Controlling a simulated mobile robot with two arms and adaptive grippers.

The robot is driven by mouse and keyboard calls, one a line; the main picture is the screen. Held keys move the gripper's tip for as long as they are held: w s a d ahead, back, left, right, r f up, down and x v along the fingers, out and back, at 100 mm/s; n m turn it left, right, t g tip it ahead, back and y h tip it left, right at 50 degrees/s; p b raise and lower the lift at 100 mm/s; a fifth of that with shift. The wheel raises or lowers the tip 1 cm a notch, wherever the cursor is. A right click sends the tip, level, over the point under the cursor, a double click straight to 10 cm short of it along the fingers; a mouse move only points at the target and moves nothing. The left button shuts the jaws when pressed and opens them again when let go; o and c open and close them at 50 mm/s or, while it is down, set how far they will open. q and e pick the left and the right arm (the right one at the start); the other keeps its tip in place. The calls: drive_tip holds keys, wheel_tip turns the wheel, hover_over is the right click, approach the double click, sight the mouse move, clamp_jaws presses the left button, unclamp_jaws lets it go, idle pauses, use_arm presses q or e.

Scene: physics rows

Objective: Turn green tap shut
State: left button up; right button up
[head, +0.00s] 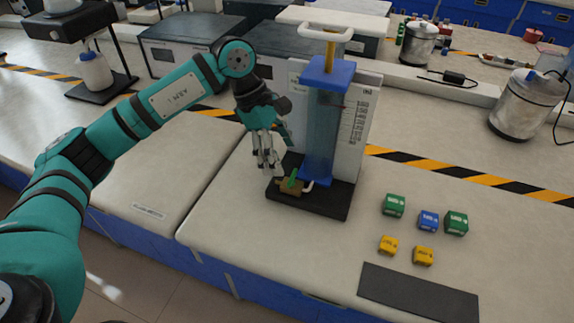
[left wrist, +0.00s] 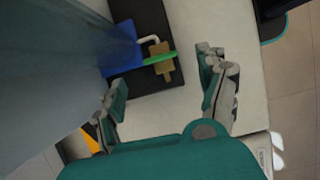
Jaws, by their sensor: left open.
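The green tap handle (head: 293,177) sits on a brass tap body (head: 288,187) at the front left foot of a blue-capped clear column (head: 323,125). In the left wrist view the green handle (left wrist: 160,58) lies across the brass body (left wrist: 161,75), beside a white bent tube. My left gripper (head: 266,162) is open and empty, pointing down just behind and left of the tap. In the left wrist view its two fingers (left wrist: 165,93) are spread apart, with the tap beyond them between their directions. No contact with the handle shows. My right gripper is not in view.
The column stands on a black base (head: 325,202) with a white scale board (head: 357,125) behind it. Green, blue and yellow blocks (head: 428,220) and a dark mat (head: 417,291) lie to the right. Grey boxes (head: 185,45) stand behind. The bench left of the base is clear.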

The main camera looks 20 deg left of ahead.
use_arm(q)
drive_tip(key=v, duration=0.6)
drive_tip(key=shift+r, duration=0.2)
drive_tip(key=shift+a, duration=0.15)
